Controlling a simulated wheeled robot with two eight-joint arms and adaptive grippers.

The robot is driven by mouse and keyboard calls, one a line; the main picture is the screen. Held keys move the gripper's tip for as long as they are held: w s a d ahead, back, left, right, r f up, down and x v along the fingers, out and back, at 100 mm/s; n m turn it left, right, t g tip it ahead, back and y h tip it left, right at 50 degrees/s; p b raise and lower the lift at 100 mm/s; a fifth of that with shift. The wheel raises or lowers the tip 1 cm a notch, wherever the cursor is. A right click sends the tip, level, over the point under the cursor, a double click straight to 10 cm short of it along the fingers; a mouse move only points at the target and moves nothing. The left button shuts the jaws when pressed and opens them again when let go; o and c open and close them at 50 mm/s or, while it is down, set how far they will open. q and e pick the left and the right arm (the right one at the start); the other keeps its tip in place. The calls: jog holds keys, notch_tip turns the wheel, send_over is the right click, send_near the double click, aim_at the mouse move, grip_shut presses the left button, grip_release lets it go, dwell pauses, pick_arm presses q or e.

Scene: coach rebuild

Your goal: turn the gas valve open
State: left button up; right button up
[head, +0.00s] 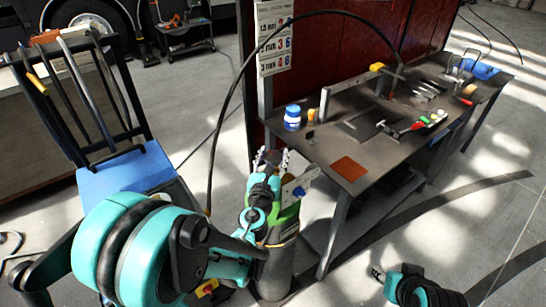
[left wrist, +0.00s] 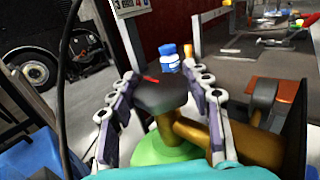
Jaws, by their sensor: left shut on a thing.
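The gas valve has a dark round knob (left wrist: 162,94) with a red mark on top, on a brass body (left wrist: 190,130) above a green cylinder shoulder (left wrist: 165,152). The grey gas cylinder (head: 273,275) stands upright left of the workbench. My left gripper (head: 271,157) is over the cylinder top, its two fingers on either side of the knob, shut on it; its fingers also show in the left wrist view (left wrist: 165,82). The arm hides part of the valve in the head view. My right gripper (head: 378,272) is low at the bottom right, away from the valve; its jaws are unclear.
A workbench (head: 345,150) holds a blue-and-white container (head: 292,117), an orange pad (head: 349,168) and several tools. A blue chair-like cart (head: 125,172) with long tools stands left. A black hose (head: 222,115) arches over the bench from near the cylinder. Floor at lower right is open.

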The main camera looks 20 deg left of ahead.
pick_arm(q)
jog(key=shift+n+y, duration=0.4)
jog(key=shift+y, duration=0.3)
jog(key=o, duration=1.2)
jog(key=shift+w, duration=0.1)
jog(key=s, duration=0.4)
jog(key=s+d, duration=0.1)
jog(key=s, duration=0.7)
jog(key=shift+d, duration=0.35)
jog(key=shift+a, duration=0.1)
